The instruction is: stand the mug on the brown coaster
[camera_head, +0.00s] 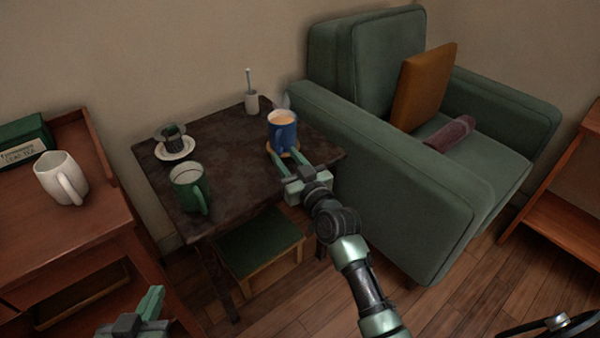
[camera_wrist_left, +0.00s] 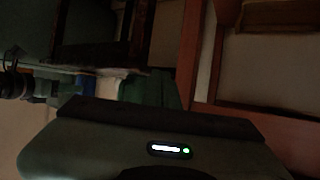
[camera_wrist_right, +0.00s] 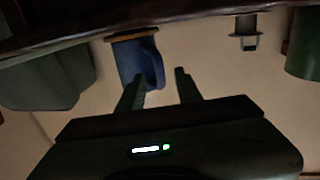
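The blue mug (camera_head: 283,132), filled with a light brown drink, stands upright on the brown coaster (camera_head: 296,153) at the dark table's right end. In the right wrist view, which is upside down, the mug (camera_wrist_right: 128,62) shows below the coaster (camera_wrist_right: 133,35), its handle turned toward my fingers. My right gripper (camera_head: 287,157) is open just in front of the mug. Its fingertips (camera_wrist_right: 160,74) lie either side of the handle; I cannot tell whether they touch. My left gripper (camera_head: 156,291) is low at the left, away from the table, and looks shut and empty.
A green mug (camera_head: 187,188), a saucer (camera_head: 175,149) with a dark cup, and a small pot (camera_head: 251,101) share the dark table (camera_head: 225,143). A white mug (camera_head: 58,178) stands on the left cabinet. A green armchair (camera_head: 400,170) borders the table's right side.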

